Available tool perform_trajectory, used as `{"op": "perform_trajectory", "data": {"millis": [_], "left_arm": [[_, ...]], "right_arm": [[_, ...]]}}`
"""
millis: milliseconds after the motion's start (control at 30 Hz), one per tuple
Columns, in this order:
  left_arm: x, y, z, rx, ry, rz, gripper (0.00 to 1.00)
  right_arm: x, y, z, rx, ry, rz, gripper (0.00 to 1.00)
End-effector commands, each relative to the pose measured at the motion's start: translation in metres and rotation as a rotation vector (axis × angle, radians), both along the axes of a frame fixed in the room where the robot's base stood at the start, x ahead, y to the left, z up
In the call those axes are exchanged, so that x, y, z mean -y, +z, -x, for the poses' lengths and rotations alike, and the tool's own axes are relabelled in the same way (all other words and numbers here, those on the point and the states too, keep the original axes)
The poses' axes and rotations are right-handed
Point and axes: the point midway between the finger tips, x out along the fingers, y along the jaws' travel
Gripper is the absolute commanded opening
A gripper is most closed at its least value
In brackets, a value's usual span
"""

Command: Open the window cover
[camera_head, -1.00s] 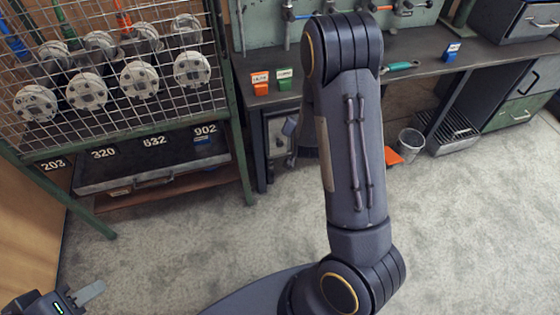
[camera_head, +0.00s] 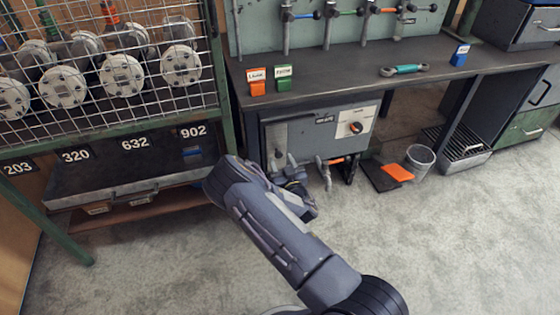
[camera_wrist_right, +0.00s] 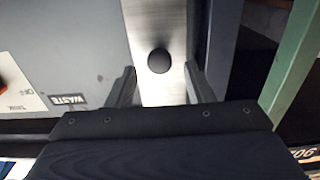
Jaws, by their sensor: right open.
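A brushed metal strip (camera_wrist_right: 152,25) with a round black knob (camera_wrist_right: 158,61), which may be the window cover, lies on the face of the grey cabinet (camera_head: 318,132) under the bench. My right gripper (camera_wrist_right: 160,87) is open, with one finger on each side of the strip. The knob sits between and just ahead of the fingertips. I cannot tell whether the fingers touch anything. In the head view my right arm and wrist hide much of the cabinet's lower left. My left gripper is out of view.
A green post (camera_wrist_right: 292,65) stands close beside the right gripper. The floor in front is clear.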

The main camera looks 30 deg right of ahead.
Motion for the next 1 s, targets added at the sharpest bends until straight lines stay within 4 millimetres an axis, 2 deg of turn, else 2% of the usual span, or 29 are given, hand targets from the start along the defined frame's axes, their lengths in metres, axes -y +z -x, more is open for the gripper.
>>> {"op": "perform_trajectory", "data": {"millis": [100, 200, 500, 867, 1000], "left_arm": [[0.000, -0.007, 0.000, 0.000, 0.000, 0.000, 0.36], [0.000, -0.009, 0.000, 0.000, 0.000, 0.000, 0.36], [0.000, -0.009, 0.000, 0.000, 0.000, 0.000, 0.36], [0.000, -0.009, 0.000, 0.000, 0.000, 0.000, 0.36], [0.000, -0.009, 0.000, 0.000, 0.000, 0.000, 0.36]], "right_arm": [[0.003, -0.002, -0.015, 0.001, 0.001, 0.000, 0.47], [0.005, -0.001, -0.022, -0.001, 0.000, 0.001, 0.47], [0.006, 0.000, -0.025, -0.002, -0.001, 0.001, 0.47], [0.006, 0.000, -0.025, -0.002, -0.001, 0.000, 0.02], [0.006, -0.001, -0.024, -0.003, -0.001, -0.001, 0.00]]}}
